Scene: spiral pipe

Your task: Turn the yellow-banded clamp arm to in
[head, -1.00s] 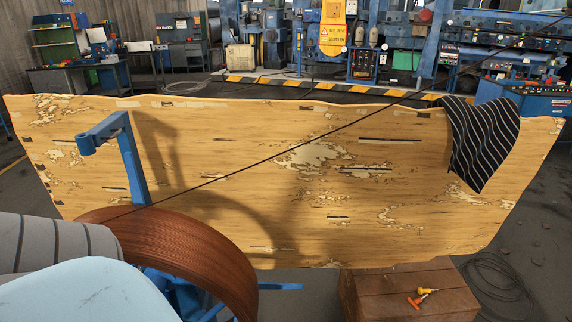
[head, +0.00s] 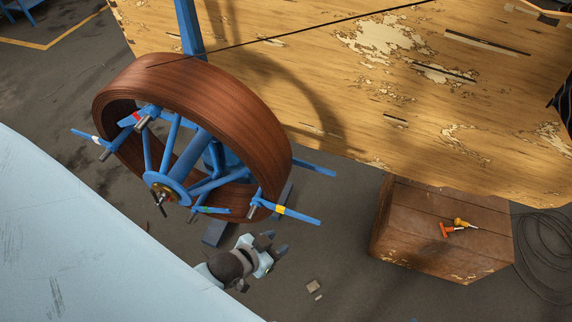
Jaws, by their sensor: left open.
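The yellow-banded clamp arm (head: 280,209) is a blue bar on the lower right of the blue reel (head: 165,187). It points outward, past the rim of the brown coil (head: 235,105) wound around the reel. My left gripper (head: 273,246) is open and empty, below the yellow-banded arm and apart from it in the picture. The green-banded arm (head: 212,209) lies to the left of the yellow one, near the coil's lower edge. A white-banded arm (head: 96,139) sticks out at the left, and a red-banded arm (head: 133,118) is at the upper left. My right gripper is out of view.
A thin dark line runs from the coil's top to the upper right, in front of a worn wooden panel (head: 350,90). A wooden box (head: 425,215) with orange and yellow tools stands at the right. The floor between the box and my left gripper holds only small scraps.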

